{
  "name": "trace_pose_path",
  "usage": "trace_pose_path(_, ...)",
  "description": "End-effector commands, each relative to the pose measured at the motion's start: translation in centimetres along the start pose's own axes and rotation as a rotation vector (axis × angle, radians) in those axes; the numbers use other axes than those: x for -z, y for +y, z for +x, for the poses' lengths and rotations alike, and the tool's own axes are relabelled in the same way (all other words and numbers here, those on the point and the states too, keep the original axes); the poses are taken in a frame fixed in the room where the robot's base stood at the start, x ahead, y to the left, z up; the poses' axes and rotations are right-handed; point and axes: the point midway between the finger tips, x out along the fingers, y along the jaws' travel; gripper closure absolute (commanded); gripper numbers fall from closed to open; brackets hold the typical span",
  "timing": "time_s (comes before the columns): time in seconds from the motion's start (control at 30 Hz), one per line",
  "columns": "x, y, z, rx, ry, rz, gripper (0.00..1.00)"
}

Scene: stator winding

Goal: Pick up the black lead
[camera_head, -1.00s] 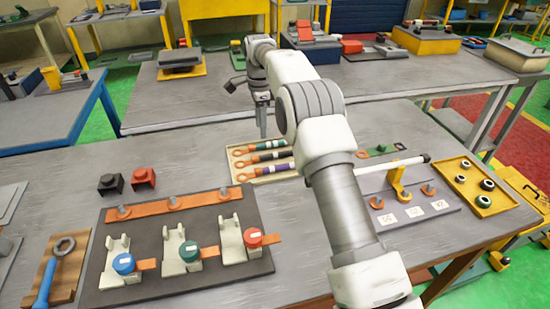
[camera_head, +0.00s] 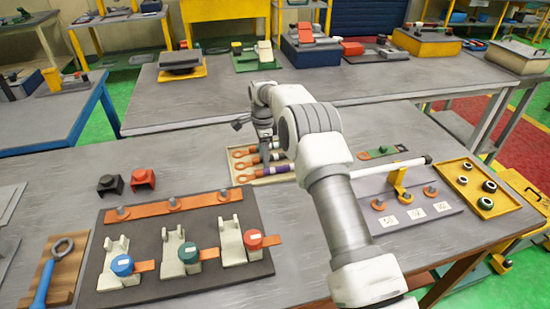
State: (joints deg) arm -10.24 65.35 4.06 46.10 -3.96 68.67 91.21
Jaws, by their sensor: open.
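A shallow tray (camera_head: 291,178) on the near table holds three leads side by side, each with an orange ring end on the left. The black lead is the middle one; its orange ring end (camera_head: 241,166) shows, while my gripper hides much of its dark middle. My gripper (camera_head: 264,158) is open, pointing down over the middle of the tray, close above or around the black lead. I cannot tell whether the fingers touch it. The purple-banded lead (camera_head: 253,173) lies in front and another lead (camera_head: 238,153) lies behind.
A dark board (camera_head: 205,275) with blue, green and red-capped terminals stands front left, below black (camera_head: 110,184) and red (camera_head: 143,179) blocks. Right of my arm are a grey board with a yellow stand (camera_head: 400,178) and a yellow tray of rings (camera_head: 482,205).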

Motion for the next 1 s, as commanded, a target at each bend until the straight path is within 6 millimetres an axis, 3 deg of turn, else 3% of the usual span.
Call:
trace_pose_path(0.13,0.01,-0.01,-0.06,0.001,0.000,0.000,0.39)
trace_pose_path(0.4,-0.01,-0.01,-0.08,0.000,0.000,0.000,0.87)
trace_pose_path(0.5,-0.01,-0.01,-0.08,0.000,0.000,0.000,1.00)
trace_pose_path(1.0,-0.01,-0.05,-0.45,0.002,0.000,0.000,1.00)
